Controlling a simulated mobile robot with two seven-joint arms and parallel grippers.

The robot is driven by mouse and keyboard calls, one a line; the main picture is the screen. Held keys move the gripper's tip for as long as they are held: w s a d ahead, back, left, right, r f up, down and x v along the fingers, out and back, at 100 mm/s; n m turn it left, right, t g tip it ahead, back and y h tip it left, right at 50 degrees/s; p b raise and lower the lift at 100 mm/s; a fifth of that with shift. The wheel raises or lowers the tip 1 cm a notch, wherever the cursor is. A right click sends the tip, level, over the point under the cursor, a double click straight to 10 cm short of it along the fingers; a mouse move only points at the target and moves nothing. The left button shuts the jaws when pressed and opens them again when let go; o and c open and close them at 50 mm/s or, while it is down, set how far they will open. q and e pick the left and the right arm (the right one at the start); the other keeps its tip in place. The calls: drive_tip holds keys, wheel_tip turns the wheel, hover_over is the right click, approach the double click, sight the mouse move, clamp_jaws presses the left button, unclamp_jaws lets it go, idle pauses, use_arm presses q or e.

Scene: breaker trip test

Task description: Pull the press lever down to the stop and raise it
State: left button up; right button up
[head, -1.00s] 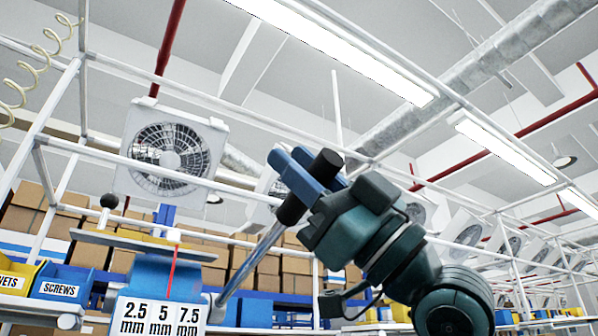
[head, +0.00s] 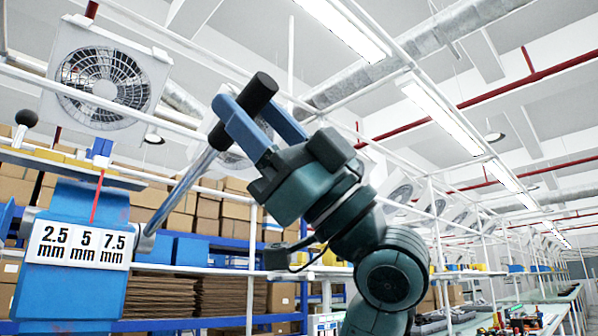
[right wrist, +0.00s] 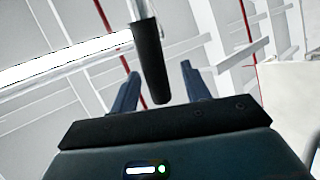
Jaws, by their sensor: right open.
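The press (head: 75,215) is a blue body at the left of the head view, with a white "2.5 / 5 / 7.5 mm" scale plate (head: 80,244) and a red pointer (head: 97,197). Its lever (head: 182,189) is a silver rod slanting up and right from the press's side to a black grip (head: 257,92). The lever is raised. My right gripper (head: 245,104) is open at the black grip, its blue fingers on either side of it. In the right wrist view the black grip (right wrist: 150,60) shows between the open fingers (right wrist: 160,82). Contact cannot be told. My left gripper is not in view.
A black ball knob (head: 26,118) stands at the far left. Shelves of cardboard boxes (head: 160,208) and blue bins (head: 190,250) stand behind the press. A white frame with a fan (head: 103,85) is behind. The space around the raised grip looks clear.

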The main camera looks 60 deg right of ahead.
use_arm(q)
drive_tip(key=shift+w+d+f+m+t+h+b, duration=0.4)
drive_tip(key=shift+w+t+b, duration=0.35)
drive_tip(key=shift+b, duration=0.65)
use_arm(e)
drive_tip(key=v, duration=1)
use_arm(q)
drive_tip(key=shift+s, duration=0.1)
